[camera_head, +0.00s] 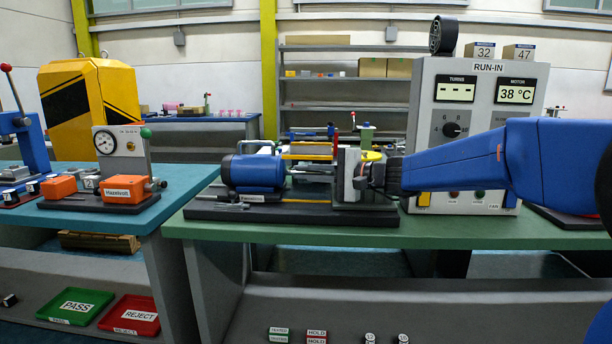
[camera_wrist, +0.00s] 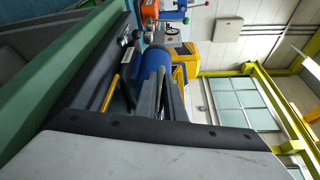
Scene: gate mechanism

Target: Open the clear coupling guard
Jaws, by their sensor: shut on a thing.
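A blue motor (camera_head: 254,172) sits on the left of a dark base plate (camera_head: 290,213) on the green bench. To its right are a shaft section and a grey upright block (camera_head: 348,172). I cannot clearly make out the clear coupling guard; its place between motor and block is cluttered. My gripper (camera_head: 372,180) reaches in from the right, with its tips at the right end of the rig. It is shut on a small part there, largely hidden by the fingers; I cannot tell whether that part belongs to the guard. The wrist view shows the motor (camera_wrist: 181,67) beyond the dark fingers.
A grey RUN-IN panel (camera_head: 478,125) stands behind my arm, with 38 °C on its motor display. A gauge stand (camera_head: 118,150) and orange boxes (camera_head: 126,190) stand on the left bench. Green (camera_head: 75,305) and red (camera_head: 131,314) trays lie below. The green bench's front strip (camera_head: 300,234) is clear.

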